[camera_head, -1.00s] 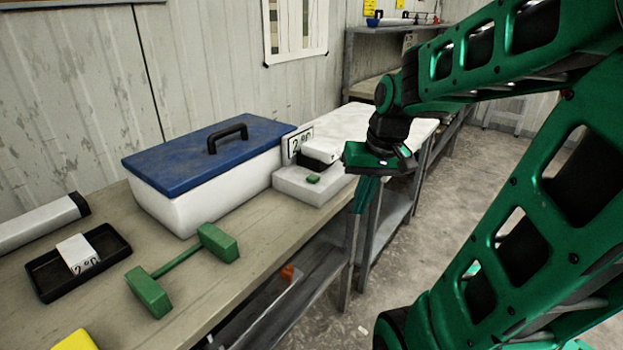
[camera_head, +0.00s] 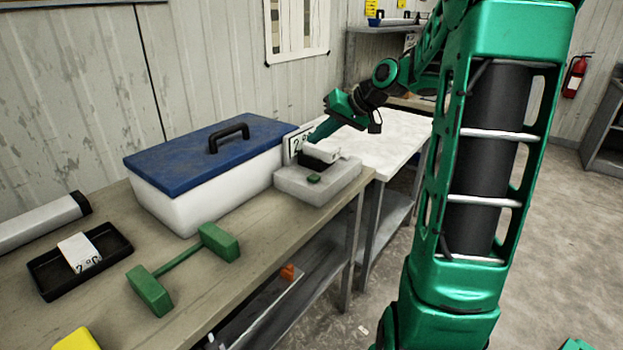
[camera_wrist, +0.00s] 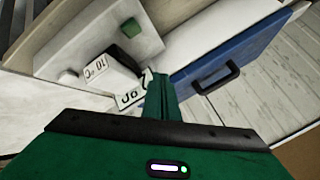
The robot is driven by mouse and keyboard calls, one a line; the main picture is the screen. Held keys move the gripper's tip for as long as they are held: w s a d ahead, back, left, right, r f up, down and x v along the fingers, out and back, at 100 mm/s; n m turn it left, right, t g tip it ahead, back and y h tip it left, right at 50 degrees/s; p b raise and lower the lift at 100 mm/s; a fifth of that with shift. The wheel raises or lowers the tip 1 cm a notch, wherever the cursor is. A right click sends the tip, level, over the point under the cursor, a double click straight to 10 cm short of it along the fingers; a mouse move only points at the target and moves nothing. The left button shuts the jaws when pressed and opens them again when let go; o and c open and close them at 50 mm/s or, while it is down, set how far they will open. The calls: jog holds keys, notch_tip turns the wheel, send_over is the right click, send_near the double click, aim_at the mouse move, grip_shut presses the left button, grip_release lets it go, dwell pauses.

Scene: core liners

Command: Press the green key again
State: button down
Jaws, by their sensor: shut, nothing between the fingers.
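The green key (camera_head: 313,179) is a small green block on the near left part of the light grey device (camera_head: 335,182). In the wrist view the key (camera_wrist: 131,27) shows near the top. My gripper (camera_head: 312,138) is shut and empty. It points down and left over the back of the device, beside the white lettered card (camera_head: 291,147). In the wrist view my gripper (camera_wrist: 155,75) has its fingertips over the card (camera_wrist: 132,95), apart from the key. Whether the tips touch anything cannot be told.
A white box (camera_head: 190,200) with a blue lid (camera_head: 210,155) stands left of the device. A green dumbbell-shaped piece (camera_head: 185,265) and a black tray (camera_head: 45,280) lie on the bench.

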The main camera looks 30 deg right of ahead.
aim_at(318, 178)
jog(key=shift+f, duration=4.4)
jog(key=shift+s+f, duration=0.1)
jog(key=shift+f, duration=0.8)
jog(key=shift+r, duration=0.95)
jog(key=shift+r, duration=0.15)
jog(key=shift+r, duration=2.35)
